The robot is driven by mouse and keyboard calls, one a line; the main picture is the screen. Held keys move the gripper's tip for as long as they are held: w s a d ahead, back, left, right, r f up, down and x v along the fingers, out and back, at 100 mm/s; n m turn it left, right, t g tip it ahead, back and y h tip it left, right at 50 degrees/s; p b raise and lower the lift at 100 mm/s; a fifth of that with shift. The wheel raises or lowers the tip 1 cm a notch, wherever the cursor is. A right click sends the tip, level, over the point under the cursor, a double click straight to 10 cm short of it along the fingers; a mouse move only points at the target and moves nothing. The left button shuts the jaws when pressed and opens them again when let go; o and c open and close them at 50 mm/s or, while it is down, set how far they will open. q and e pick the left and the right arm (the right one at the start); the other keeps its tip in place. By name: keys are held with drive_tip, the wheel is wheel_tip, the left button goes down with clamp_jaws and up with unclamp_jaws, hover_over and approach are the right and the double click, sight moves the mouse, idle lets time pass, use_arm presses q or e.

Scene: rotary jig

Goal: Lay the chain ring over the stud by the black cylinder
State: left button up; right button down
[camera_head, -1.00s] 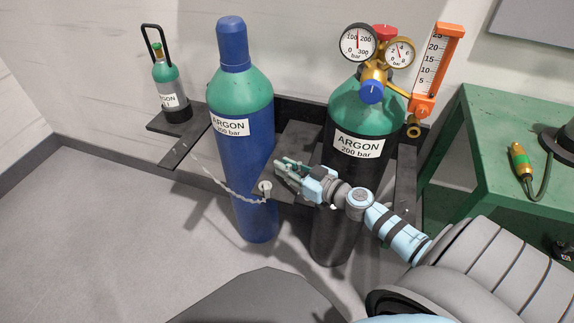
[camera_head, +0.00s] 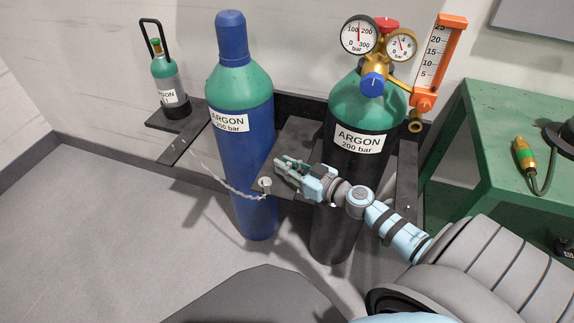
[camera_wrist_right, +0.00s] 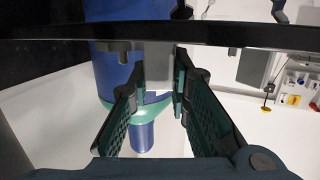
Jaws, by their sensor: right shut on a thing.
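The pale chain (camera_head: 232,189) hangs across the front of the blue cylinder (camera_head: 245,150). Its right end is at the stud (camera_head: 265,184) on the plate between the two cylinders; the ring is too small to tell whether it is around or beside the stud. The black cylinder (camera_head: 335,215) with green shoulder stands to the right. My right gripper (camera_head: 281,166) is just above and right of the stud, apart from it in the picture. In the right wrist view its fingers (camera_wrist_right: 160,75) stand some way apart; what they hold cannot be made out. My left gripper is out of view.
A regulator with two gauges (camera_head: 378,45) and an orange flow meter (camera_head: 438,60) top the black cylinder. A small argon bottle (camera_head: 168,80) stands at the left. A green table (camera_head: 500,125) is at the right. The floor in front left is clear.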

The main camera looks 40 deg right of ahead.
drive_tip(key=shift+f, duration=0.1)
drive_tip(key=c, duration=1.4)
unclamp_jaws()
